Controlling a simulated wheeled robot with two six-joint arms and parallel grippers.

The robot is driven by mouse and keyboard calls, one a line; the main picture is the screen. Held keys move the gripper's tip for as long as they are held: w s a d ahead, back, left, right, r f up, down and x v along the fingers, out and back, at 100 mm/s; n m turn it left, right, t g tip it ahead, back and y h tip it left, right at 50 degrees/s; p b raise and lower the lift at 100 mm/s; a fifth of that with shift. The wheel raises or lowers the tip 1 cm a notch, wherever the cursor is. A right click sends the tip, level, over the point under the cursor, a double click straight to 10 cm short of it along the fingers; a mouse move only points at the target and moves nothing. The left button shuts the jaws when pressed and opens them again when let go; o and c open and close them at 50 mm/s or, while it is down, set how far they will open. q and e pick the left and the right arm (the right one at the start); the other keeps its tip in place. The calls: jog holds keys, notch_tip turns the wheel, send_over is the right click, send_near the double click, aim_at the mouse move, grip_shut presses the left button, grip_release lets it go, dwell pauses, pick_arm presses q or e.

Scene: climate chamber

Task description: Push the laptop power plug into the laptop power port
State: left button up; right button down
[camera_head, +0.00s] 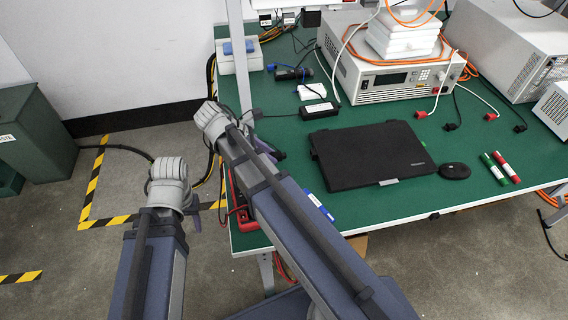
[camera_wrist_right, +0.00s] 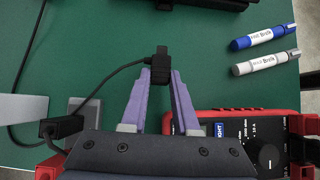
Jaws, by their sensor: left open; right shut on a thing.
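The closed black laptop (camera_head: 370,155) lies on the green table in the head view. A dark edge, likely the laptop's (camera_wrist_right: 215,3), shows at the top of the right wrist view. I cannot make out its power port. My right gripper (camera_wrist_right: 160,80) is shut on the black laptop power plug (camera_wrist_right: 161,64), with its cable trailing left. The plug is held apart from the dark edge. In the head view my right gripper (camera_head: 272,152) is left of the laptop, mostly hidden by my arm. My left gripper (camera_head: 213,205) is open, off the table's left edge, and partly hidden.
A power supply (camera_head: 390,75) stands at the back.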

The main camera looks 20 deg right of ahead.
aim_at(287, 162)
notch_tip(287, 162, down, 2)
jog(key=shift+f+b, duration=0.1)
jog(key=shift+b, duration=0.45)
jog(key=d, duration=0.1)
jog(key=s+d, duration=0.1)
jog(key=d, duration=0.3)
jog(key=shift+s+d+r+p, duration=0.15)
jog(key=shift+s+r+p, duration=0.05)
jog(key=shift+r+p, duration=0.1)
pick_arm(q)
jog(key=shift+f, duration=0.8)
pick_arm(e)
jog(key=shift+d, duration=0.3)
jog(key=shift+d, duration=0.15)
jog(key=shift+s+d, duration=0.15)
jog(key=shift+d, duration=0.25)
jog(key=shift+s+d, duration=0.1)
jog(key=shift+d, duration=0.4)
jog(key=shift+s+d, duration=0.1)
jog(key=shift+d, duration=0.3)
